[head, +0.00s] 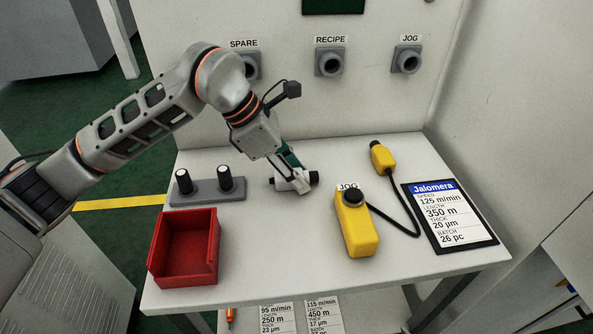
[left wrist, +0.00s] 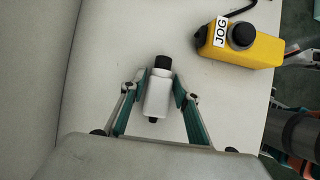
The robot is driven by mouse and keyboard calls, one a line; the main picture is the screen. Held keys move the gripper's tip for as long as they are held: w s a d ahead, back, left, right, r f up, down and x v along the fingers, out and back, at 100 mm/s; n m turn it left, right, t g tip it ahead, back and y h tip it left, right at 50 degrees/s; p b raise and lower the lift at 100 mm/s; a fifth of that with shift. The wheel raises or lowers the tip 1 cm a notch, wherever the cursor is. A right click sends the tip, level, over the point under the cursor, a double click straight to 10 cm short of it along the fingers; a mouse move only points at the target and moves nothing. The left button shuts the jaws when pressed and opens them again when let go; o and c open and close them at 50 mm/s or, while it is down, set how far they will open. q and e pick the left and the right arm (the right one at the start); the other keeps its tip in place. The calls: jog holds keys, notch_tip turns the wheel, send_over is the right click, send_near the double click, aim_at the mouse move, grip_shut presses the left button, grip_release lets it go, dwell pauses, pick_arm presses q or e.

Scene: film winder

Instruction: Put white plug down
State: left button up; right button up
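The white plug (head: 291,182), a white cylinder with black ends, lies on its side at the white table's surface, near the middle back. It also shows in the left wrist view (left wrist: 158,95). My left gripper (head: 292,172) reaches down over it.
Left of the plug, a grey holder (head: 207,192) bears two black-and-white plugs, behind a red bin (head: 185,248). To the right are a yellow JOG pendant (head: 356,228), its cabled yellow connector (head: 382,158) and a sign (head: 450,216). Labelled sockets (head: 330,63) line the back wall.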

dwell(0.3)
pick_arm(q)
jog(key=shift+r, duration=0.15)
jog(key=shift+p+v, duration=0.65)
jog(key=shift+v, duration=5.35)
jog(key=shift+r, duration=0.1)
